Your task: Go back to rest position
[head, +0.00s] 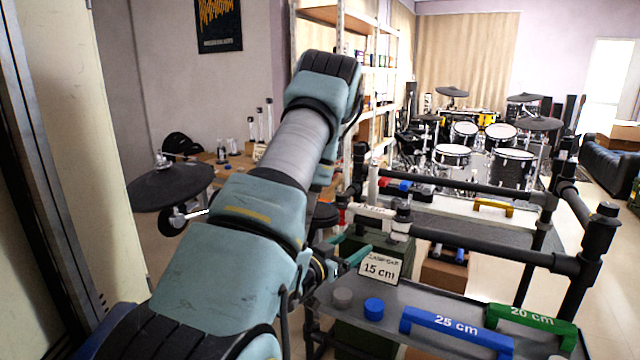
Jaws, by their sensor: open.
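My arm rises from the lower left, bends at the top centre and comes down behind its own links.
Black pipe rails (490,250) frame the shelf at right. A yellow handle (493,207) lies on a farther shelf level. A drum pad (170,187) stands left of my arm. Drums (513,168) fill the back, and open floor (606,230) shows at right.

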